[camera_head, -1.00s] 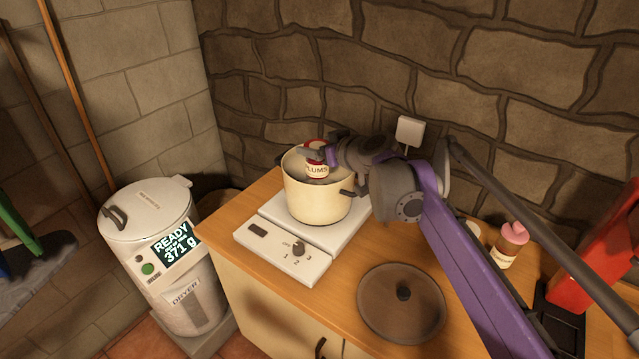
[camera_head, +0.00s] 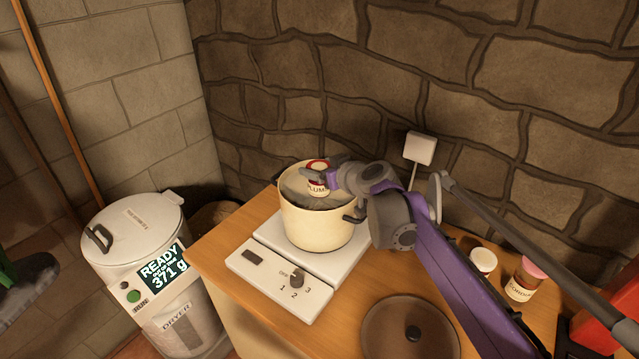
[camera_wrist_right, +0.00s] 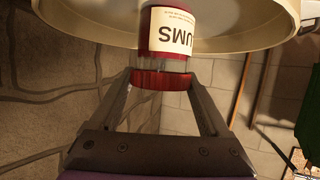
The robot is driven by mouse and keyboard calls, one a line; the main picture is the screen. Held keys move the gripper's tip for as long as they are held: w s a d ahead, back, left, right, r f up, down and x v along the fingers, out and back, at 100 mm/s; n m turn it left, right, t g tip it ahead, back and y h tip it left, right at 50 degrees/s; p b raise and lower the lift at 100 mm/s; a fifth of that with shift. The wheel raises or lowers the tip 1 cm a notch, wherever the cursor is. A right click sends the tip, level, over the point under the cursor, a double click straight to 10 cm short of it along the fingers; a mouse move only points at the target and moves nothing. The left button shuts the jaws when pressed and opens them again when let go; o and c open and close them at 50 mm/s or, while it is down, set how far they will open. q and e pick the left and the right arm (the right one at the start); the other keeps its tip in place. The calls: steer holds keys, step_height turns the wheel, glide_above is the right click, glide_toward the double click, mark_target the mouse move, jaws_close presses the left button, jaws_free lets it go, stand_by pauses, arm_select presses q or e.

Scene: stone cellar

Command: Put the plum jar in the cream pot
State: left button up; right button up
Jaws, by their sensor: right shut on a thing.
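The pot stands on a white hotplate (camera_head: 280,277). My left gripper is not in view.
A brown lid (camera_head: 385,340) lies on the wooden counter (camera_head: 215,250) in front. A white-topped jar (camera_head: 483,260) and a pink-topped jar (camera_head: 525,280) stand at right. A white dryer (camera_head: 135,245) is at left. The stone wall (camera_head: 330,85) rises close behind the pot.

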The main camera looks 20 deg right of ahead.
steer(key=shift+f, duration=1.8)
steer(key=shift+f+b, duration=0.35)
steer(key=shift+f, duration=0.2)
steer(key=o, duration=1.5)
steer(key=shift+r, duration=0.3)
steer(key=p+v, duration=0.1)
steer(key=v, duration=1.1)
steer(key=shift+r, duration=0.25)
